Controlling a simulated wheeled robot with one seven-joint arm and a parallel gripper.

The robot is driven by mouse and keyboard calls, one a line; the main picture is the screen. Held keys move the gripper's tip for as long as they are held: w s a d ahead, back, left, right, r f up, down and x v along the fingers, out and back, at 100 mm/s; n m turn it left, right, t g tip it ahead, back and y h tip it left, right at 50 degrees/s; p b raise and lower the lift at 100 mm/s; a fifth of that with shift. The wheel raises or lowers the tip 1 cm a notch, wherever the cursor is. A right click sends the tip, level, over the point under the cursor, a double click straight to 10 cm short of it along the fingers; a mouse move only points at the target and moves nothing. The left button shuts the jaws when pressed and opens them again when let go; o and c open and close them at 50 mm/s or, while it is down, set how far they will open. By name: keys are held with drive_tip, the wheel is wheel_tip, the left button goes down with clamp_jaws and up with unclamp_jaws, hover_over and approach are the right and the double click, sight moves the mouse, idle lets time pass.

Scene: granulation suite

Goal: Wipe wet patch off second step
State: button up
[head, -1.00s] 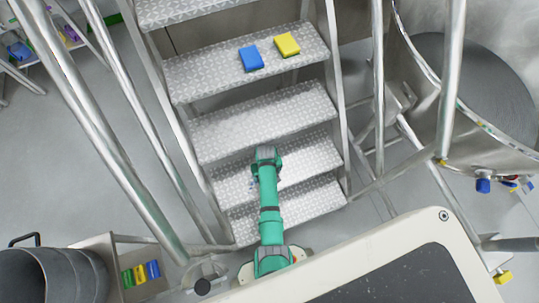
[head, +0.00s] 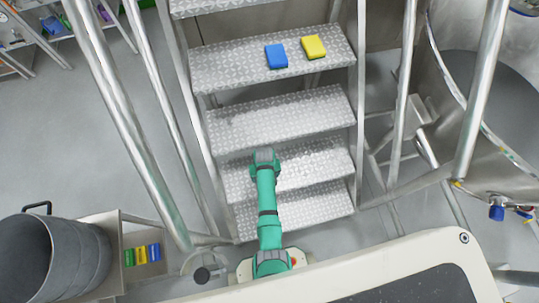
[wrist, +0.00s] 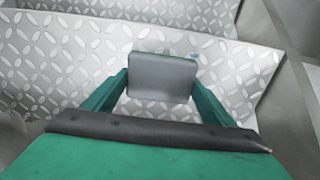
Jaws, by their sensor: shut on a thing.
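My gripper (wrist: 160,95) is shut on a grey pad (wrist: 162,78) with a thin greenish top edge. The pad stands upright between the green fingers, in front of a diamond-plate step (wrist: 75,60). I cannot tell whether it touches the metal. A small bluish mark (wrist: 195,57) shows at the pad's right edge; whether it is the wet patch is unclear. In the head view my arm reaches over the lower steps, hiding part of the second step (head: 315,165); the gripper is hidden there. No clear wet patch shows on that step.
A blue block (head: 276,56) and a yellow block (head: 313,47) lie on a higher step. Metal rails (head: 125,120) flank the stairs. A grey drum (head: 50,255) stands at lower left, beside small green, yellow and blue blocks (head: 141,254). A large steel vessel is at right.

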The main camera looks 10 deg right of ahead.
sight(283, 173)
drive_tip(key=shift+a+f, duration=0.1)
drive_tip(key=shift+a, duration=3.35)
drive_tip(key=shift+w+r, duration=0.15)
drive_tip(key=shift+r, duration=0.05)
drive_tip(key=shift+d+f, duration=0.15)
drive_tip(key=shift+d, duration=1.9)
drive_tip(key=shift+d+f, duration=0.15)
drive_tip(key=shift+d, duration=2.1)
drive_tip(key=shift+d+r, duration=0.15)
drive_tip(key=shift+d, duration=1)
drive_tip(key=shift+d+r, duration=0.1)
drive_tip(key=shift+d, duration=1)
drive_tip(key=shift+d, duration=1.5)
drive_tip(key=shift+a, duration=0.15)
